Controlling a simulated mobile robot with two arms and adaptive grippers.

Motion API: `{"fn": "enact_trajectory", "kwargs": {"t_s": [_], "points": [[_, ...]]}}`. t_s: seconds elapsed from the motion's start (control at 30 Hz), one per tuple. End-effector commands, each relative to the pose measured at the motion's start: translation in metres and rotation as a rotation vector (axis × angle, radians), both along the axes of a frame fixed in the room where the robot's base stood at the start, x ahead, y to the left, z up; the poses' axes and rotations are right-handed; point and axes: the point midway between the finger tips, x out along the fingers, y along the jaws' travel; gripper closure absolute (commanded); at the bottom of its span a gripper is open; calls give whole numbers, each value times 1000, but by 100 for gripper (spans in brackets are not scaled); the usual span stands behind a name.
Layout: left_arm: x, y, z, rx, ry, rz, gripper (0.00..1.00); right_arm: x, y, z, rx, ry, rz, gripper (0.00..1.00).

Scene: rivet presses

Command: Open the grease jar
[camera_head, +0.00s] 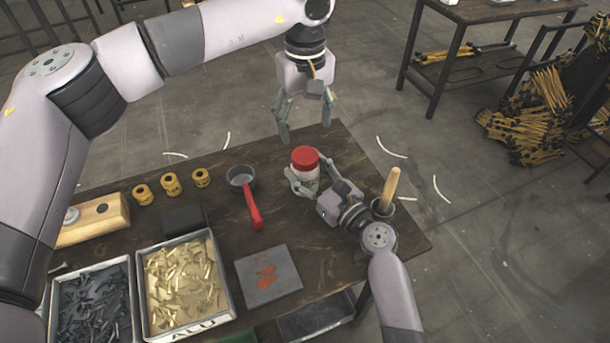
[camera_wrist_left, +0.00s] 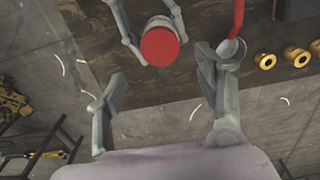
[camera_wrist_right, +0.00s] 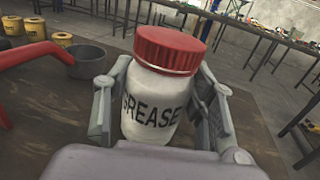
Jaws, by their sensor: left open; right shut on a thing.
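The grease jar (camera_head: 304,177) stands on the table, a white jar labelled GREASE with its red lid (camera_head: 305,157) on. The jar (camera_wrist_right: 152,100) is between the fingers of my right gripper (camera_head: 312,188), which is shut on its body, below the lid. In the right wrist view the jar looks slightly tilted. My left gripper (camera_head: 303,120) is open and empty, above the table's back edge and behind the jar. In the left wrist view the red lid (camera_wrist_left: 160,46) lies beyond the open fingers (camera_wrist_left: 163,115), apart from them.
A dark pot with a red handle (camera_head: 251,210) is left of the jar. Several yellow rolls (camera_head: 171,184), a grey plate (camera_head: 268,275) and bins of metal parts (camera_head: 190,280) are on the left and front. A wooden-handled tool in a cup (camera_head: 388,190) stands right of the jar.

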Motion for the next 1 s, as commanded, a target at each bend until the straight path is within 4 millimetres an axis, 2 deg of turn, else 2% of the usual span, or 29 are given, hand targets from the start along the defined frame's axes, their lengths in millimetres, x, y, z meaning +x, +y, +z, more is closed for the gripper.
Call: {"fn": "enact_trajectory", "kwargs": {"t_s": [0.17,0.27,0.5,0.7,0.87,1.0], "points": [[0,0,0,0,0,-23,37,0,0,0,-1,1,0,100],[0,0,0,0,1,-110,37,0,0,0,-1,1,0,100],[0,0,0,-1,1,-484,37,0,0,0,-1,1,0,100],[0,0,0,-1,1,-718,37,0,0,0,-1,1,0,100],[0,0,-6,0,2,-785,37,0,0,-1,-1,1,0,100],[0,0,-23,0,3,-788,37,0,0,-1,-1,1,0,100]]}}
